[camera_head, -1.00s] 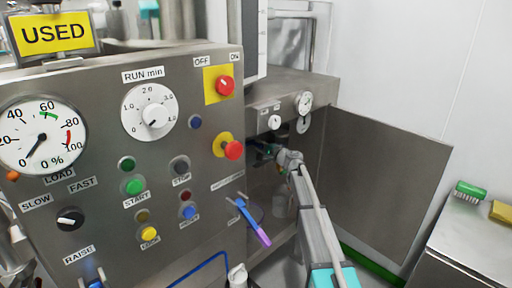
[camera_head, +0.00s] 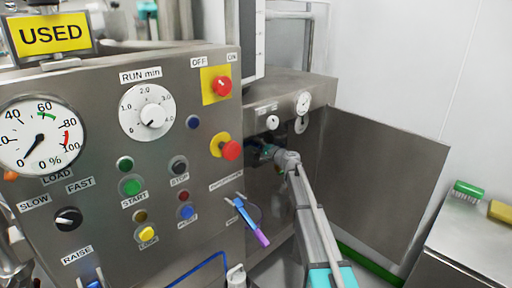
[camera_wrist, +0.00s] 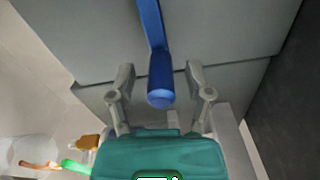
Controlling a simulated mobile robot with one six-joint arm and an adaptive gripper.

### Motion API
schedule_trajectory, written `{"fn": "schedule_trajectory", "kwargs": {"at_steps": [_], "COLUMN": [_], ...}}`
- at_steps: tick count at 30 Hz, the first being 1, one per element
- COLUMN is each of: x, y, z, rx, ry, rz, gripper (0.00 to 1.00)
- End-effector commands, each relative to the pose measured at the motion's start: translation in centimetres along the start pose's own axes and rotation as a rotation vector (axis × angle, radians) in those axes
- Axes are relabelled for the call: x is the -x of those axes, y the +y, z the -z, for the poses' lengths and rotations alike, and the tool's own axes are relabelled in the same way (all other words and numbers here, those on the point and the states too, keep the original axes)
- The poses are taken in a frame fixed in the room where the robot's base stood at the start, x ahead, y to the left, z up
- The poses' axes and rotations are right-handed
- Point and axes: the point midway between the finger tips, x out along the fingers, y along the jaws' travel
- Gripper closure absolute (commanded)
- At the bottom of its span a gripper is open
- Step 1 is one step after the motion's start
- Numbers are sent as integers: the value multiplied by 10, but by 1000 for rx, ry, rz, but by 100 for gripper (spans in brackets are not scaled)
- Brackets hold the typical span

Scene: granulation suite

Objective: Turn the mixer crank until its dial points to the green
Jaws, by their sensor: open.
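A blue bar handle with a rounded end (camera_wrist: 161,85) stands between the fingers of my gripper (camera_wrist: 160,85) in the wrist view. The fingers are open, one on each side of it, with gaps. In the head view my gripper (camera_head: 258,152) is at the recess right of the control panel, small and partly hidden; the handle is not clear there. The white LOAD dial (camera_head: 55,148) is on the panel's left. Its black needle points low, near 0, away from the green mark near 60.
The control panel (camera_head: 100,90) carries several buttons and knobs. A blue and purple lever (camera_head: 250,222) juts from its lower right. An open grey door panel (camera_head: 380,180) stands right of my arm. A metal table (camera_head: 470,250) holds a green brush (camera_head: 468,190).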

Motion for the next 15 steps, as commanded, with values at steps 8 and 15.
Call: {"fn": "schedule_trajectory", "kwargs": {"at_steps": [8,15], "x": [15,47], "y": [0,0], "z": [0,-2], "rx": [0,0], "ry": [1,1], "rz": [0,0], "gripper": [35,35]}}
